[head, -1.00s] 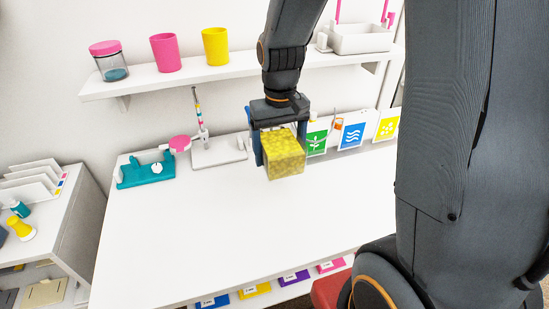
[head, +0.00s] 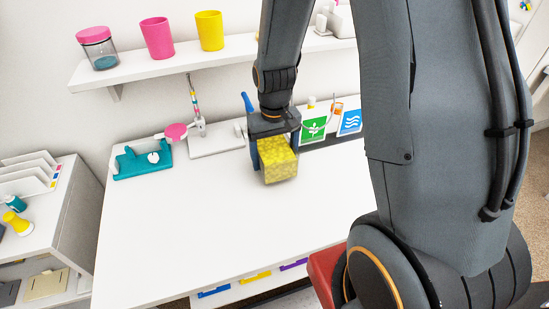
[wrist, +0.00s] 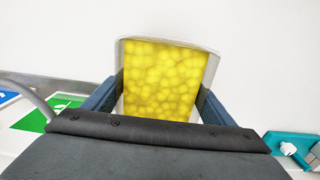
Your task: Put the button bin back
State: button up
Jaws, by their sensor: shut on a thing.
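The button bin (head: 277,158) is a small box showing a mottled yellow face in the head view. In the wrist view the bin (wrist: 163,80) has a pale rim around packed yellow rounded buttons. My gripper (head: 278,150) is shut on it, with a dark blue finger on each side; the fingers also show in the wrist view (wrist: 160,95). The bin is over the white table (head: 200,230), in front of the back row. I cannot tell how far its base is above the tabletop.
A teal tool (head: 143,160) and a white stand (head: 215,140) are at the left. A wall shelf (head: 160,65) holds cups. The table's front is clear.

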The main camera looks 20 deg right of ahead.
jog(key=shift+f, duration=0.55)
jog(key=shift+f, duration=0.1)
jog(key=o, duration=1.6)
